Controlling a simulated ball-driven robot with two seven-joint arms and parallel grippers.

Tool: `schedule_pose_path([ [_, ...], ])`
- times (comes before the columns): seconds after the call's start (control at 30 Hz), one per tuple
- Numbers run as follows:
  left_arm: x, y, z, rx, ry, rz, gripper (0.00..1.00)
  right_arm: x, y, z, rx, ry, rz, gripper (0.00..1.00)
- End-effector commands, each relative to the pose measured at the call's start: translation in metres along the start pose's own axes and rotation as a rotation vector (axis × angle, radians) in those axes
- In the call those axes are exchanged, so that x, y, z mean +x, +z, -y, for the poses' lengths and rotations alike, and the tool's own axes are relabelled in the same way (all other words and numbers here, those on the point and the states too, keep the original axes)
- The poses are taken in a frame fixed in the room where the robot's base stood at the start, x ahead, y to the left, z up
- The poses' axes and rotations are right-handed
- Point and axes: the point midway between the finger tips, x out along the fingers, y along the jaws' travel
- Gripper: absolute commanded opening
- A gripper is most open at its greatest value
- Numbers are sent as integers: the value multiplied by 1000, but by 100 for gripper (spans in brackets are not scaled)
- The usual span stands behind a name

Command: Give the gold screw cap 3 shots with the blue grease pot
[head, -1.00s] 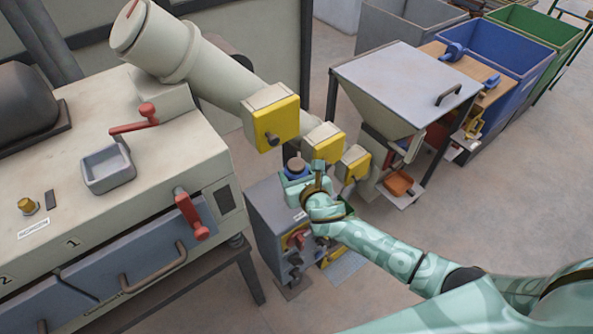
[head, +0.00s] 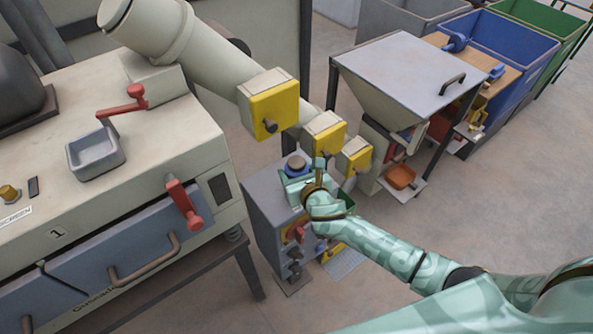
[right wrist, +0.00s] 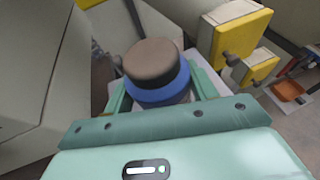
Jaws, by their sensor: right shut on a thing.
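The blue grease pot (head: 296,163) has a brown top and a blue band. It is at the top of the small grey cabinet in the head view; I cannot tell whether it rests there or is lifted. My right gripper (head: 308,180) is shut on it. In the right wrist view the pot (right wrist: 160,92) sits upright between the fingers of my gripper (right wrist: 158,100). The gold screw cap (head: 9,193) is at the left edge of the head view, on top of the large beige machine, well apart from the gripper. My left gripper is out of view.
The beige machine (head: 175,150) carries a grey tray (head: 95,155) and red handles. A sloping tube with yellow boxes (head: 275,115) ends close behind the gripper. A grey hopper (head: 405,85) stands to the right. Open floor (head: 510,190) lies at the right.

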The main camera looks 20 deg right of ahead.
Motion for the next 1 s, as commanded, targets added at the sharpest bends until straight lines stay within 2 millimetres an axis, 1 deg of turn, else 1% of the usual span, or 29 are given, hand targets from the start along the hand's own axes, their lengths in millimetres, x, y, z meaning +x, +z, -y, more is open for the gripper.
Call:
schedule_pose_path([
  [0.83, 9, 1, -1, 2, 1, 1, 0, 4, -12, 0, 0, 1, 0, 25],
  [1.0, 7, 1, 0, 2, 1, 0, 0, 4, -10, 0, 0, 1, 0, 25],
])
